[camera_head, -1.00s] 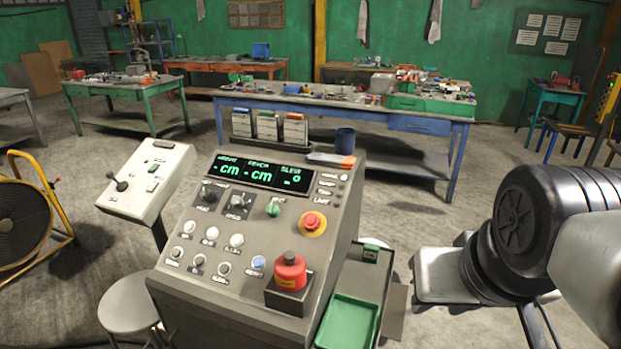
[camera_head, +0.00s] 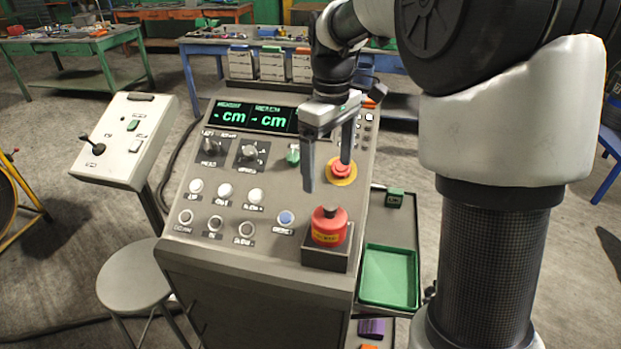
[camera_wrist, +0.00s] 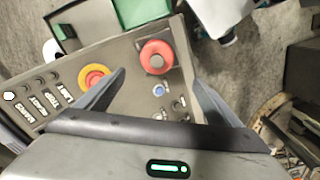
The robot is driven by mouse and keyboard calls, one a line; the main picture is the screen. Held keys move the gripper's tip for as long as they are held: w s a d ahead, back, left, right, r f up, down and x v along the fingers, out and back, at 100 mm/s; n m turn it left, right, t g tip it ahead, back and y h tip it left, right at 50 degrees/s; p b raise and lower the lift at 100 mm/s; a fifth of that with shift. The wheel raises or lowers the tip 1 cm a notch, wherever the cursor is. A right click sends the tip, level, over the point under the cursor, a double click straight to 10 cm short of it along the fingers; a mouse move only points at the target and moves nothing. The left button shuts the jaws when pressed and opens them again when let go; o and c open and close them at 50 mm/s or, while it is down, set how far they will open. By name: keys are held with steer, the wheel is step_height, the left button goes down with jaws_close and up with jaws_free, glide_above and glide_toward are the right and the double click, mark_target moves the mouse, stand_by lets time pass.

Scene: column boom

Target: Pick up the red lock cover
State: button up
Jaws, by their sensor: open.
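The red lock cover (camera_head: 329,228) is a red cylinder with a dark knob on top and a yellowish label. It sits upright on a dark square block near the front right corner of the grey console (camera_head: 200,258). It also shows in the wrist view (camera_wrist: 157,57), beyond the fingers and between their lines. My gripper (camera_head: 328,174) is open and empty, fingers pointing down, above the console and behind the lock cover, apart from it. In the wrist view my gripper's two fingers (camera_wrist: 161,82) are spread wide.
A red emergency button on a yellow ring (camera_head: 341,171) is close beside my gripper. A green tray (camera_head: 389,277) lies right of the console. A white side panel (camera_head: 124,140) and a round stool (camera_head: 146,277) stand left. Workbenches are behind.

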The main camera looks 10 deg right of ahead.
mark_target(327, 207)
step_height(327, 207, down, 12)
steer(key=shift+r+b, duration=0.1)
steer(key=shift+b, duration=0.2)
steer(key=shift+w+d+f, duration=0.1)
steer(key=shift+d+f, duration=0.15)
steer(key=shift+f, duration=1.1)
steer(key=shift+w+d+f, duration=0.1)
steer(key=shift+d+f, duration=0.1)
steer(key=shift+f, duration=1.15)
steer(key=shift+s, duration=0.1)
steer(key=shift+r, duration=0.1)
steer(key=c, duration=1.2)
